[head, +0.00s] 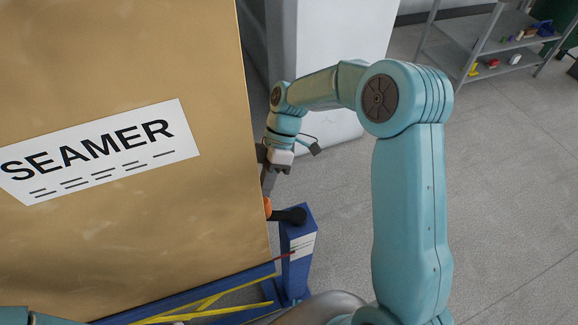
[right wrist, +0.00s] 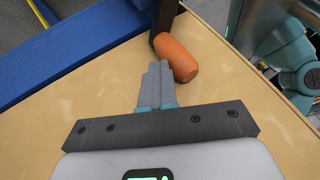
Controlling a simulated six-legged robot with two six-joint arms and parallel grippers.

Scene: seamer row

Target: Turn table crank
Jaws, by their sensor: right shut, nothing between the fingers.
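The crank's orange handle (head: 267,207) shows just past the right edge of the big box face in the head view, partly hidden. Its dark arm (head: 290,216) runs to the top of a blue post (head: 298,245). In the right wrist view the orange handle (right wrist: 176,57) lies at a tilt, with the dark crank arm (right wrist: 165,15) at its far end. My right gripper (head: 267,185) is just above the handle in the head view. In the wrist view its shut, empty fingers (right wrist: 157,68) are close beside the handle; I cannot tell if they touch. My left gripper is out of view.
A large tan box (head: 130,220) labelled SEAMER fills the left and stands close to my right gripper. Blue and yellow frame bars (head: 215,312) run below it. A white cabinet (head: 345,50) stands behind my arm. A grey shelf (head: 500,45) is at the upper right. Floor at the right is clear.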

